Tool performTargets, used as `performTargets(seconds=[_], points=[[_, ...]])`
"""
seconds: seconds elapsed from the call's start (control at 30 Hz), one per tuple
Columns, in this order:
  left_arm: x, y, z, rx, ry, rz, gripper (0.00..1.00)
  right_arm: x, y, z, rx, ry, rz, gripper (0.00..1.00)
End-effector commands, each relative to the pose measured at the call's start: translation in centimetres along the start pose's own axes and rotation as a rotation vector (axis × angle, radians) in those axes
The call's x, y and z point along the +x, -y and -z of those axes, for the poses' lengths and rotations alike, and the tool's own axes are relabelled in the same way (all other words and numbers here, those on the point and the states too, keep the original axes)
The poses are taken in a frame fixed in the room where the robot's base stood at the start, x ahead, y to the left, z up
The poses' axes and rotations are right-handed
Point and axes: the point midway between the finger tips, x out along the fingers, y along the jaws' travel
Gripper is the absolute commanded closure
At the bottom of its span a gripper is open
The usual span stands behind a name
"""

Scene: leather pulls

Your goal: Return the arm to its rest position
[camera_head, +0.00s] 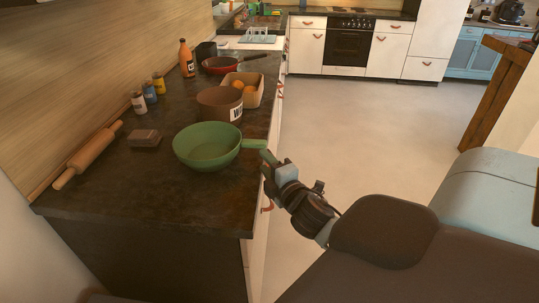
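My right arm comes in from the lower right. Its gripper (267,160) is at the counter's right edge, right by the handle of a green pan (208,147). The fingers are small and overlap the handle's end in the picture, so I cannot tell whether they touch it or whether they are open or shut. The green pan stands upright on the dark counter (190,205), with its handle pointing right, over the counter edge. My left gripper is not in view.
On the counter are a rolling pin (88,156), a small brown block (145,138), several small jars (150,91), a brown pot (219,104), a box with oranges (246,88), a red pan (220,65) and an orange bottle (187,58). The floor (370,120) to the right is clear.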

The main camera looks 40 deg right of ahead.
Motion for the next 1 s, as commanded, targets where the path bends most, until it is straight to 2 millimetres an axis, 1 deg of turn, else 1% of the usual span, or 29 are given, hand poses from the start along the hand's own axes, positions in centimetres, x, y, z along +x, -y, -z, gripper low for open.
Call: performTargets(seconds=[0.07,0.2,0.8,0.87,0.9,0.97,1.0], points=[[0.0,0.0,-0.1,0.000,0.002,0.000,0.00,-0.8,0.1,0.0,0.000,0.001,0.001,0.62],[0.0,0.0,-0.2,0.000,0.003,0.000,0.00,-1.3,0.0,-0.1,-0.001,0.002,0.000,0.62],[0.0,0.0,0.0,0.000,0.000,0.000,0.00,-1.4,0.1,0.0,0.003,0.002,0.003,0.62],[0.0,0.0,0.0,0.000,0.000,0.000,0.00,-1.7,0.6,0.0,0.020,0.007,0.022,0.62],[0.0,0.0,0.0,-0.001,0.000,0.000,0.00,-2.2,1.4,0.1,0.042,0.013,0.046,0.62],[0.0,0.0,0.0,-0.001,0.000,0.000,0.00,-3.3,3.0,0.2,0.093,0.033,0.104,0.62],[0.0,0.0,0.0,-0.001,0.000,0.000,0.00,-4.3,4.5,0.2,0.138,0.052,0.156,0.62]])
